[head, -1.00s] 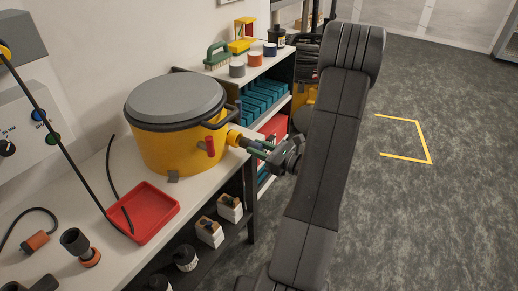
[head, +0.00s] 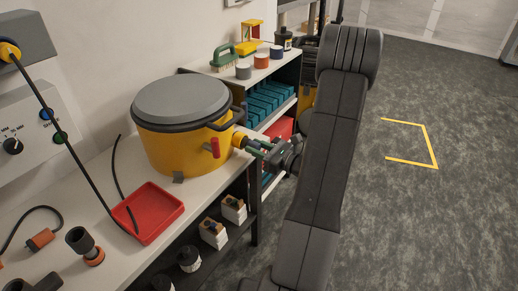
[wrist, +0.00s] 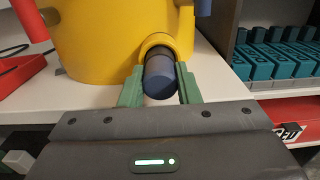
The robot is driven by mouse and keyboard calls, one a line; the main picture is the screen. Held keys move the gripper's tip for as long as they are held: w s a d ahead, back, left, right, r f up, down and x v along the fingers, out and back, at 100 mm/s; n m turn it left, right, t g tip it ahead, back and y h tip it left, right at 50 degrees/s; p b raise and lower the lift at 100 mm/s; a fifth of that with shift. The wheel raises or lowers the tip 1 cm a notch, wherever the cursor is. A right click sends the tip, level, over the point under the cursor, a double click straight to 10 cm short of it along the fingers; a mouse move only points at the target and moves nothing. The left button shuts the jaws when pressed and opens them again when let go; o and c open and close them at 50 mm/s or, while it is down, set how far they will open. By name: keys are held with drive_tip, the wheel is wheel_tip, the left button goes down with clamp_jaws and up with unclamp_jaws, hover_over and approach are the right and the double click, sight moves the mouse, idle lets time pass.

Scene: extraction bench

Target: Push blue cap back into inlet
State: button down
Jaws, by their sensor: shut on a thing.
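A yellow pot (head: 185,150) with a grey lid (head: 182,100) stands on the white bench. A short yellow inlet (head: 240,141) sticks out of its side toward my gripper (head: 258,147). In the wrist view, the dark blue cap (wrist: 159,82) sits at the mouth of the yellow inlet (wrist: 165,45), with its rounded end sticking out toward me. The green fingers of my gripper (wrist: 158,78) are on both sides of the cap, shut on it, in line with the inlet. How deep the cap sits is hidden. In the head view I cannot make out the cap clearly.
A red handle (head: 215,147) hangs on the pot beside the inlet. A red tray (head: 150,212) lies in front of the pot. Shelves with teal blocks (head: 268,100) stand behind my gripper. Open floor (head: 420,220) lies to the right.

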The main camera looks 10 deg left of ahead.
drive_tip(key=shift+w+a, duration=0.25)
drive_tip(key=shift+a, duration=0.35)
drive_tip(key=c, duration=1)
unclamp_jaws()
drive_tip(key=v, duration=1.3)
drive_tip(key=shift+s+d+p, duration=0.15)
drive_tip(key=shift+d+p, duration=0.15)
drive_tip(key=shift+d, duration=0.05)
drive_tip(key=x, duration=1.3)
drive_tip(key=shift+a+b, duration=0.3)
drive_tip(key=shift+b, duration=0.05)
drive_tip(key=shift+d, duration=0.2)
